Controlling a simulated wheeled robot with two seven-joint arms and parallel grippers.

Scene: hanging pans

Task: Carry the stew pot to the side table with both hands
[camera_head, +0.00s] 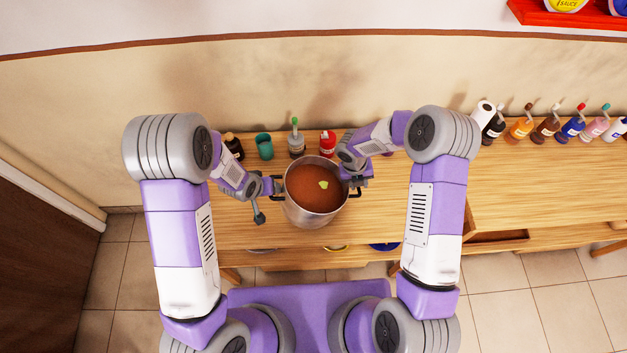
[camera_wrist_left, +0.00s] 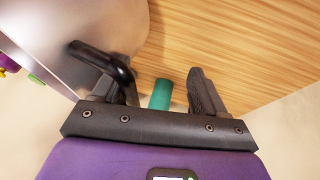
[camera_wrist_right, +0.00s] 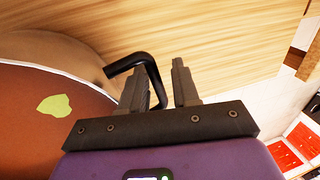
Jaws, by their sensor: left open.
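The stew pot (camera_head: 312,217) is a silver pot full of brown stew with a yellow-green leaf on top. It stands upright on the wooden counter, with a black handle on each side. My left gripper (camera_head: 271,186) is open at the pot's left side. My right gripper (camera_head: 357,182) is at the pot's right side. In the right wrist view its fingers (camera_wrist_right: 160,85) are apart, with part of the black handle (camera_wrist_right: 147,62) between them.
A teal cup (camera_head: 264,146), a dark bottle (camera_head: 234,147), a grey bottle (camera_head: 296,143) and a red bottle (camera_head: 327,144) stand behind the pot. Several sauce bottles (camera_head: 548,126) line the back right. The wooden surface (camera_head: 510,182) at the right has bare room.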

